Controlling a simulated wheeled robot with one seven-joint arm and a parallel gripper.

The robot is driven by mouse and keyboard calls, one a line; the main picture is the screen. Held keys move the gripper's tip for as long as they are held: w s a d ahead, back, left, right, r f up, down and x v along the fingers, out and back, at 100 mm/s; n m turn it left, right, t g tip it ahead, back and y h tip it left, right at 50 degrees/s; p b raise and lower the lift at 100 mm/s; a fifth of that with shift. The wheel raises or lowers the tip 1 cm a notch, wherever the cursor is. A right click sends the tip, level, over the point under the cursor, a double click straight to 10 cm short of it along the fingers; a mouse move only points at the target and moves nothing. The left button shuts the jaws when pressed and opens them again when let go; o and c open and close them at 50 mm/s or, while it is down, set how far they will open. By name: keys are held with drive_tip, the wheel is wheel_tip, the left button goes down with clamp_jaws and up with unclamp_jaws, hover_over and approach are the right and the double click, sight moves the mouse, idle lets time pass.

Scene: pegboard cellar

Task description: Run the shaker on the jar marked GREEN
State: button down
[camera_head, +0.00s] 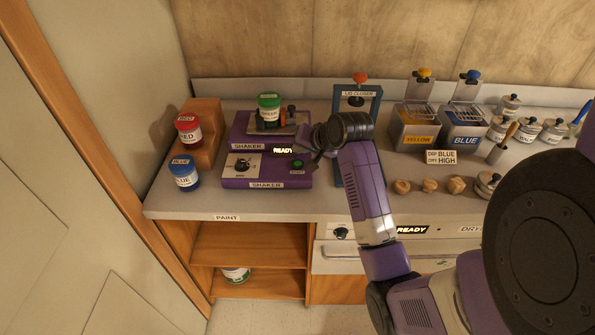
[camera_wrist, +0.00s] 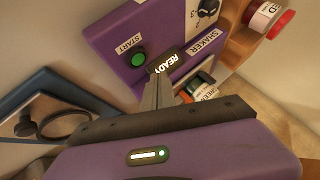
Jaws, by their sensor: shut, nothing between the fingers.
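The purple shaker (camera_head: 266,184) stands at the left of the bench, with a dial (camera_head: 242,165), a lit READY display (camera_head: 283,150) and a green START button (camera_head: 298,163). The jar marked GREEN (camera_head: 268,108) sits upright on the shaker's rear platform. My gripper (camera_head: 314,158) is at the shaker's right side, close to the button. In the wrist view my gripper (camera_wrist: 163,92) is shut and empty, its fingertips pointing at the READY display, with the START button (camera_wrist: 139,58) to their left.
A RED jar (camera_head: 187,128) and a BLUE jar (camera_head: 184,173) stand left of the shaker. A blue lid closer frame (camera_head: 374,105) stands close on the right, behind my arm. Yellow and blue bins (camera_head: 464,131) and several small pots are farther right.

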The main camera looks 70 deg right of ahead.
sight(299, 165)
drive_tip(key=shift+f+b, duration=0.3)
drive_tip(key=shift+f, duration=0.85)
drive_tip(key=shift+f, duration=0.15)
idle(1.0)
drive_tip(key=shift+f, duration=0.3)
